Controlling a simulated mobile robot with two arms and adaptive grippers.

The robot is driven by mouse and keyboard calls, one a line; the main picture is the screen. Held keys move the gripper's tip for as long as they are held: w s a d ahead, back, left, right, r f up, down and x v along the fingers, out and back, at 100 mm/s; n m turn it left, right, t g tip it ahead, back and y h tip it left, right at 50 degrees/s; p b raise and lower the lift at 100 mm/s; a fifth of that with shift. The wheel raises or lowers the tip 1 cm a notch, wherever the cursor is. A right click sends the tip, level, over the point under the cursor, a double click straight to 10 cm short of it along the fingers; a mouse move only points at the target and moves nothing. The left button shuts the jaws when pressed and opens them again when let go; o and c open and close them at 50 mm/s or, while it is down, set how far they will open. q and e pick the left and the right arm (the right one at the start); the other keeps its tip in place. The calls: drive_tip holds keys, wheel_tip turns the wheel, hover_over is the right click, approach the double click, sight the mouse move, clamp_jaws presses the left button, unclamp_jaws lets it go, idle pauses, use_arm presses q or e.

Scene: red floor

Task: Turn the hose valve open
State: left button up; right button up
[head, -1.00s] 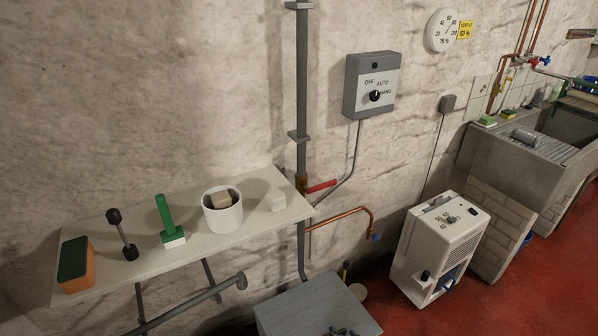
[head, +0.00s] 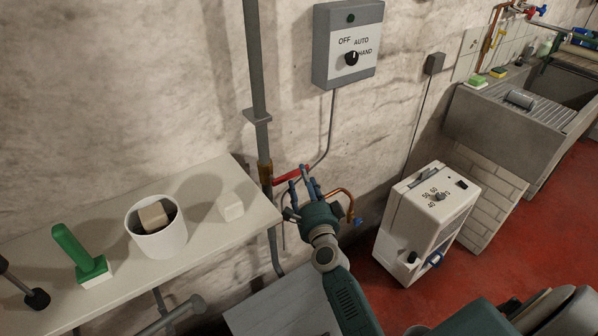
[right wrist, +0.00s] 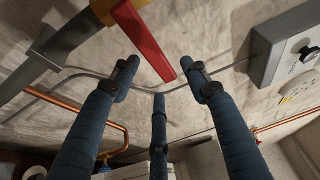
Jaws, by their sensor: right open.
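A lever valve with a straight red handle (head: 291,176) and a brass body (head: 265,173) sits on the vertical grey wall pipe. The handle points out to the right of the pipe. My right gripper (head: 301,184) is open just in front of the handle, and its fingers partly cover the handle's right end. In the right wrist view the red handle (right wrist: 146,42) comes down from the top, its free end between the open fingertips (right wrist: 160,75). I cannot tell whether any finger touches it. My left gripper is not in view.
A shelf (head: 190,195) with a white pot (head: 157,238) and a pale block (head: 231,206) stands left of the pipe. A copper pipe with a blue tap (head: 357,221) runs right of my gripper. A dehumidifier (head: 428,215) and a grey switch box (head: 347,45) are farther right.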

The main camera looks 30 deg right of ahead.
sight(300, 174)
drive_tip(key=x, duration=0.4)
drive_tip(key=shift+w, duration=0.15)
drive_tip(key=shift+c, duration=0.8)
drive_tip(key=c, duration=0.9)
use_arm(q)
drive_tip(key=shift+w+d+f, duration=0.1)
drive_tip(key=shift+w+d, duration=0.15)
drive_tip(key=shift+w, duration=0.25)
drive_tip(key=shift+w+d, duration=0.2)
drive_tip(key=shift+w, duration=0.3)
use_arm(e)
clamp_jaws()
